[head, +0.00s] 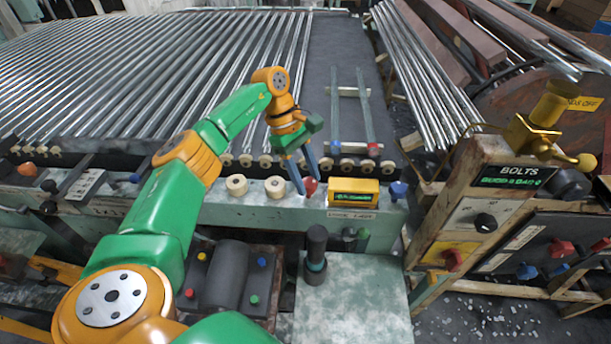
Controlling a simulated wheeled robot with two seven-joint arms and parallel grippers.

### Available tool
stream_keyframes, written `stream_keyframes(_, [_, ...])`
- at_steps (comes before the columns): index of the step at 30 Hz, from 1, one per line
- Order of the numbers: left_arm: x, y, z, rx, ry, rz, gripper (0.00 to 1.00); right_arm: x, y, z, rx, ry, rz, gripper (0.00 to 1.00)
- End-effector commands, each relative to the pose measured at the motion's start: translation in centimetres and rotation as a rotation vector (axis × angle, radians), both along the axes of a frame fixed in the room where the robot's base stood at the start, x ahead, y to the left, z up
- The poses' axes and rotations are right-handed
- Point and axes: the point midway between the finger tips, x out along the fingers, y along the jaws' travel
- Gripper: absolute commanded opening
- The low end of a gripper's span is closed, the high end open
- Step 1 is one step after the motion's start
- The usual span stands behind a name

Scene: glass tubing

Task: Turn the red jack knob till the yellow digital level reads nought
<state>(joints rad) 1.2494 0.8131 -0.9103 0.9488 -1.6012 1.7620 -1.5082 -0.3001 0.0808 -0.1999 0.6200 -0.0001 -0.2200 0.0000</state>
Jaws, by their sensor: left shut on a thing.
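The red jack knob (310,186) sits on the front rail of the bench, just left of the yellow digital level. My left gripper (306,186) reaches down to it with blue fingers and is shut on the knob, which shows partly between and beside the fingertips. The yellow digital level (369,187) rests on the rail with a lit green display; its digits are too small to read. My right gripper is not in view.
Cream rollers (275,186) and a blue knob (399,189) line the rail. A black upright post (316,240) stands in front. Glass tubes (100,85) cover the bed at the back left.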

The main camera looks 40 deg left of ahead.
Motion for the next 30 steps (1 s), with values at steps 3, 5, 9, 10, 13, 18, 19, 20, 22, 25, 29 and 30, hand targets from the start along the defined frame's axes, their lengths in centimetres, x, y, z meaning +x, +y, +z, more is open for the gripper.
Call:
stream_keyframes(3, [0.11, -0.12, -0.04, -0.001, 0.001, -0.091, 0.0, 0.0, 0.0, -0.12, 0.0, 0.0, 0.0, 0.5])
stream_keyframes(5, [0.1, -0.12, -0.06, -0.001, 0.002, -0.136, 0.0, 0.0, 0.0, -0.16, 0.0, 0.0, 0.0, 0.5])
stream_keyframes(9, [0.15, -0.09, -0.06, 0.0, 0.001, -0.226, 0.0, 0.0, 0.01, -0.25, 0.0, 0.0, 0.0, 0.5])
stream_keyframes(10, [0.14, -0.1, -0.08, 0.0, 0.002, -0.242, 0.0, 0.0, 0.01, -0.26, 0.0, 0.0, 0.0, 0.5])
stream_keyframes(13, [0.16, -0.1, -0.09, 0.001, 0.002, -0.29, 0.0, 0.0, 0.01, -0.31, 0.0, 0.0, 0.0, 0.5])
stream_keyframes(18, [0.15, -0.09, -0.1, 0.001, 0.002, -0.344, 0.0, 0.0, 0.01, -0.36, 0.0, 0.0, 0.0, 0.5])
stream_keyframes(19, [0.15, -0.09, -0.1, 0.001, 0.001, -0.35, 0.0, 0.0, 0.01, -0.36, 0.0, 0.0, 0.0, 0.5])
stream_keyframes(20, [0.15, -0.1, -0.11, 0.001, 0.002, -0.357, 0.0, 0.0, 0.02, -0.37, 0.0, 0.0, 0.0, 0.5])
stream_keyframes(22, [0.15, -0.1, -0.11, 0.001, 0.002, -0.367, 0.0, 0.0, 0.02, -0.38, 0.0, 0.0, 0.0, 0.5])
stream_keyframes(25, [0.13, -0.05, -0.12, 0.002, 0.003, -0.375, 0.0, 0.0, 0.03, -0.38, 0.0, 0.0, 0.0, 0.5])
stream_keyframes(29, [0.11, -0.03, -0.15, 0.002, 0.003, -0.377, 0.0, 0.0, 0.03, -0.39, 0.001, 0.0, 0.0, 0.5])
stream_keyframes(30, [0.11, -0.03, -0.15, 0.002, 0.003, -0.377, 0.0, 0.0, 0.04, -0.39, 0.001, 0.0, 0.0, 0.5])
